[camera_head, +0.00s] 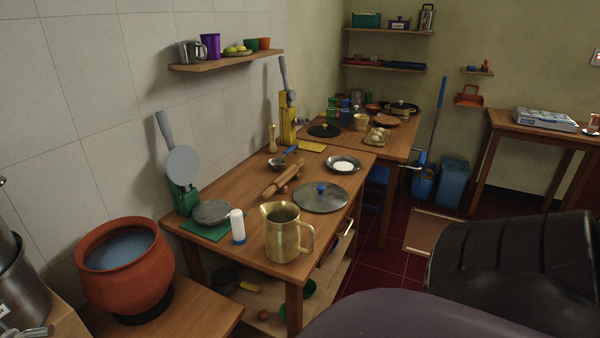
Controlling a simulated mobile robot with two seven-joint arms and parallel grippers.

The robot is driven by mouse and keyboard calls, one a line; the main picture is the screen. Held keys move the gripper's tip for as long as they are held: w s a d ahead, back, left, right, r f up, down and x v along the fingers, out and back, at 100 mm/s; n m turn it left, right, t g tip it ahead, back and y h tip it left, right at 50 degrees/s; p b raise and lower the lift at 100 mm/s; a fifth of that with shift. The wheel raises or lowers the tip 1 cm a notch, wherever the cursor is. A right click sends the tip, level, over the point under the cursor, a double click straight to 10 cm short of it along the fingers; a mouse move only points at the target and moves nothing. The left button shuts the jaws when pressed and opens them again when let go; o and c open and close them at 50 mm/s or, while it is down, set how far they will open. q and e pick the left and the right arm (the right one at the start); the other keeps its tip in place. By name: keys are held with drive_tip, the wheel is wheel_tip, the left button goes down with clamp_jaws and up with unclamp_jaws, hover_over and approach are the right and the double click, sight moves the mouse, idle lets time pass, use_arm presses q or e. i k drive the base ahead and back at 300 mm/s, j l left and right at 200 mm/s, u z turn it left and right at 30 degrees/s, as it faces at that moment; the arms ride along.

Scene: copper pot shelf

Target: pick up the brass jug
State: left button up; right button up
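The brass jug (283,235) stands upright near the front corner of the wooden table (238,180). Its spout points to the left and its handle is on the right. A white bottle (238,227) stands just left of it, apart from it. Neither of my grippers shows in the head view, and nothing is touching the jug.
A rolling pin (283,180) and a metal plate (343,164) lie farther back. A large orange pot (127,265) sits on a lower table at left. Dark rounded shapes hide the floor at bottom right.

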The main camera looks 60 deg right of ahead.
sight(287, 234)
drive_tip(key=z, duration=1.7)
drive_tip(key=u, duration=1.7)
drive_tip(key=z, duration=1.7)
drive_tip(key=l+u, duration=0.15)
drive_tip(key=k+j, duration=0.05)
